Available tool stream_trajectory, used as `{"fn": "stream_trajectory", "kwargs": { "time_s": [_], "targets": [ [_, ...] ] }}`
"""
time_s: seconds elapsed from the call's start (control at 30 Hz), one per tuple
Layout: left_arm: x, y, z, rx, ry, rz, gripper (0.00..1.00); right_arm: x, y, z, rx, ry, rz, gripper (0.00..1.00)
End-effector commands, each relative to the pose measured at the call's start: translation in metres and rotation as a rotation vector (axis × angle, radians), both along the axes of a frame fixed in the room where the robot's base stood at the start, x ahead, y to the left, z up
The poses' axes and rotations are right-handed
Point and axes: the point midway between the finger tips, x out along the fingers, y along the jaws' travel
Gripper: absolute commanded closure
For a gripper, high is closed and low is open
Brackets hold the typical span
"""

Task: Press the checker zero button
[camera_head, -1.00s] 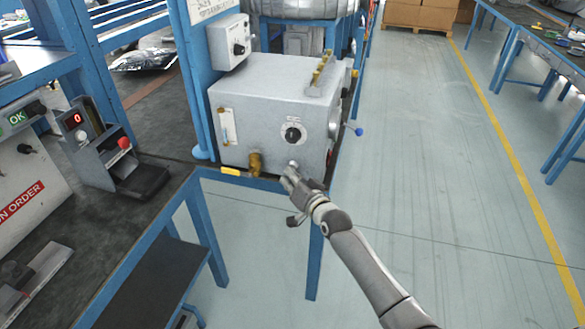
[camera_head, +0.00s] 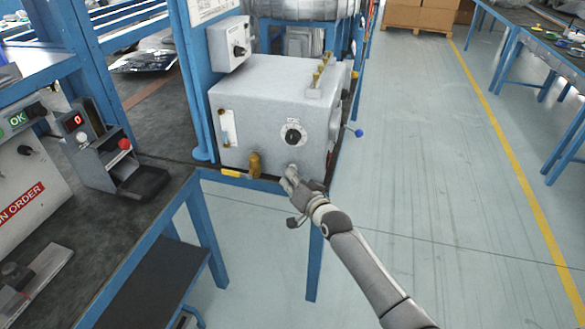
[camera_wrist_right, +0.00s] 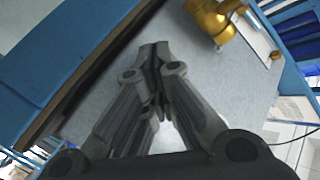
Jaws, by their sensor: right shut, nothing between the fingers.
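A small bench device with a red "0" display (camera_head: 76,120) stands at the left in the head view. A red button (camera_head: 124,143) is on its right part. A grey box (camera_head: 255,120) with a black dial (camera_head: 293,134) stands at the bench end. A small pale knob or button (camera_head: 293,168) is low on its front. My right gripper (camera_head: 290,183) is right at that low front part, and I cannot tell whether it touches. In the right wrist view my right gripper (camera_wrist_right: 154,50) is shut and empty, with a grey surface behind it.
A brass fitting (camera_head: 254,164) sticks out of the box front, left of my right gripper. A blue-tipped lever (camera_head: 358,132) is on the box's right side. A blue bench leg (camera_head: 315,262) stands below. The floor (camera_head: 430,180) to the right is clear.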

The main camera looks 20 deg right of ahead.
Motion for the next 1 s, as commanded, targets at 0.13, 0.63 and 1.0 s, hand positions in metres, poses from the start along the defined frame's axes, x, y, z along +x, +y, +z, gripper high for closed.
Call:
{"fn": "stream_trajectory", "kwargs": {
  "time_s": [0.13, 0.63, 1.0],
  "targets": [
    [0.000, 0.000, 0.010, 0.000, 0.000, 0.000, 0.50, -0.007, 0.005, 0.002, 0.001, 0.002, 0.000, 1.00],
    [0.000, 0.000, 0.022, -0.001, 0.000, 0.000, 0.50, -0.018, 0.012, 0.003, 0.002, 0.003, 0.001, 1.00],
    [0.000, 0.000, 0.047, 0.000, 0.000, 0.001, 0.50, -0.047, 0.032, 0.002, 0.002, 0.003, 0.001, 1.00]
  ]
}}
